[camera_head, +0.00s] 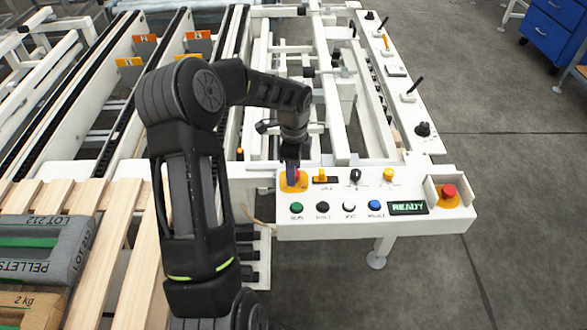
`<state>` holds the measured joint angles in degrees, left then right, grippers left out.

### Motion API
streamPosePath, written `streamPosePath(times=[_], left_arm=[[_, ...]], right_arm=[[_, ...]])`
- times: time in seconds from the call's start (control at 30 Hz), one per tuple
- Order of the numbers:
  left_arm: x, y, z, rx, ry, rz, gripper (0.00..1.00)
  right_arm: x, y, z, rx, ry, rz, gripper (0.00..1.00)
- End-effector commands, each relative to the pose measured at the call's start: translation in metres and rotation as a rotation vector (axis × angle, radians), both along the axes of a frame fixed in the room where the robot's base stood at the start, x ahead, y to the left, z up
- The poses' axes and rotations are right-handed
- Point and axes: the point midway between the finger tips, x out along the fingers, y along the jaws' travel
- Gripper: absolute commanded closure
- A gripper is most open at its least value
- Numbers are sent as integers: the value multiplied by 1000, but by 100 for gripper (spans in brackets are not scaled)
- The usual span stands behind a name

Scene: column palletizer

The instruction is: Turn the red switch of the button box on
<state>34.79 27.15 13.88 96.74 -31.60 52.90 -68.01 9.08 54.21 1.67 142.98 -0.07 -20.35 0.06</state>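The white button box (335,227) stands at the front end of the white conveyor frame. At its upper left is a switch on a yellow-orange plate (301,184). A small bit of red shows there, mostly hidden by my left gripper (291,176). My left arm comes in from the left and bends over, with the gripper pointing down onto this plate. The fingertips are at the switch; I cannot tell whether they touch or grip it, or how far it is turned. My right gripper is not in view.
The box also carries a green button (297,208), a blue button (375,206), a yellow knob (389,175), a "READY" display (408,208) and a red emergency button (449,191) in a guarded recess. A wooden pallet (118,262) with sacks lies left.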

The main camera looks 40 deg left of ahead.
Motion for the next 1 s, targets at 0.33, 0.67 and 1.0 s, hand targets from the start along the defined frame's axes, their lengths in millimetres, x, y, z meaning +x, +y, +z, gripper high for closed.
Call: streamPosePath(times=[0.33,0.67,1.0], left_arm=[[0,0,1,0,1,2,46],[1,0,42,2,-4,1,46],[0,0,78,0,1,0,46]], right_arm=[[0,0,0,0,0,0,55],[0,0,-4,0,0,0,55],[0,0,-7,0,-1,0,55]])
